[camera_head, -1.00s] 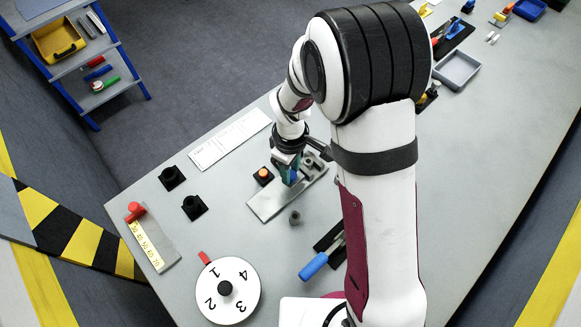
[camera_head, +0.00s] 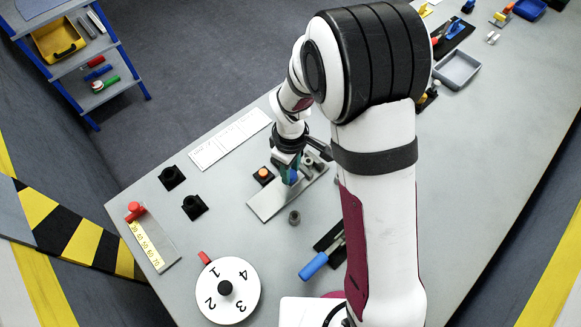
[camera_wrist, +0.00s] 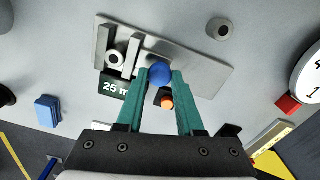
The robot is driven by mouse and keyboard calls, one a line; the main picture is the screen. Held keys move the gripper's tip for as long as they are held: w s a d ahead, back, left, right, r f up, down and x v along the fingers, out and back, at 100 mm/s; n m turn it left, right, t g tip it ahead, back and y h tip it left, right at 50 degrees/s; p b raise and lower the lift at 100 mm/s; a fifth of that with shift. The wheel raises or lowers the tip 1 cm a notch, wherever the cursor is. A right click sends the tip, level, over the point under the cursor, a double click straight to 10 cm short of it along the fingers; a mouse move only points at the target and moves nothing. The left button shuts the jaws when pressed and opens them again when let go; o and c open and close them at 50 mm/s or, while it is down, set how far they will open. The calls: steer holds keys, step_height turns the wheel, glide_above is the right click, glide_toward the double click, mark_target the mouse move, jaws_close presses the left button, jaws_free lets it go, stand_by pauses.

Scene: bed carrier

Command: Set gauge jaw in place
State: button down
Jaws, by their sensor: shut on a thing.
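My gripper (camera_head: 290,173) points down over a grey metal gauge plate (camera_head: 262,204). In the wrist view its green fingers (camera_wrist: 160,80) are shut on a round blue knob (camera_wrist: 160,72), which I take to be the gauge jaw's handle. The knob is over the middle of the plate (camera_wrist: 210,73). What is under the knob is mostly hidden, so I cannot tell whether the jaw touches the plate. Upright metal blocks (camera_wrist: 131,57) and a round post (camera_wrist: 115,58) stand on the left part of the plate in the wrist view, by a dark "25 m" label (camera_wrist: 115,87).
An orange button on a black base (camera_head: 263,176) stands close beside the plate. A small grey cylinder (camera_head: 295,217) stands in front. A numbered white dial (camera_head: 228,291), black holders (camera_head: 194,207) and a blue-handled tool (camera_head: 314,265) are nearby.

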stand_by(0.4)
steer(key=shift+s+a, duration=1.4)
steer(key=shift+s, duration=0.05)
steer(key=c, duration=0.5)
jaws_free()
steer(key=shift+c, duration=0.2)
steer(key=shift+r, duration=0.15)
step_height(320, 180, up, 16)
steer(key=shift+f, duration=0.2)
